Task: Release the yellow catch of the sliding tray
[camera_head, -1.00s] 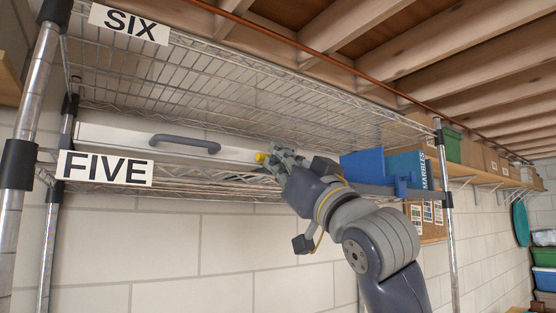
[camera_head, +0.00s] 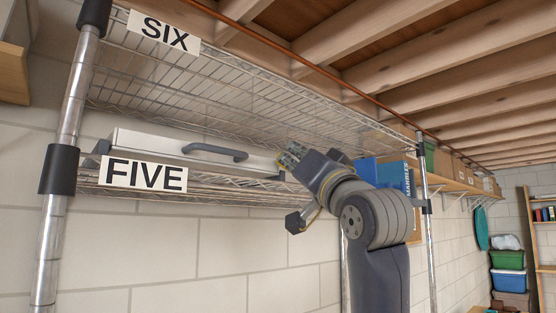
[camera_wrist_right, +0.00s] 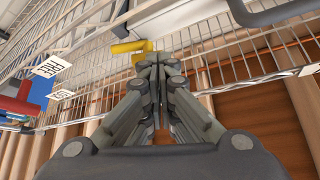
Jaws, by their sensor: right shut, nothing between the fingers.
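The sliding tray (camera_head: 140,147) is a white panel with a grey bar handle (camera_head: 215,152), on the wire shelf marked FIVE. The yellow catch (camera_wrist_right: 128,47) shows in the right wrist view, close to my fingertips; I cannot tell whether they touch. In the head view the catch does not show clearly. My right gripper (camera_head: 290,157) is at the tray's right end in the head view. Its fingers are together and empty, as the right wrist view (camera_wrist_right: 155,62) also shows. My left gripper is not in view.
The wire shelf marked SIX (camera_head: 220,85) is close above my right gripper. A blue MARBLES box (camera_head: 396,174) stands right of it, behind my arm. A metal post (camera_head: 70,150) bounds the rack at left. Wooden beams run overhead.

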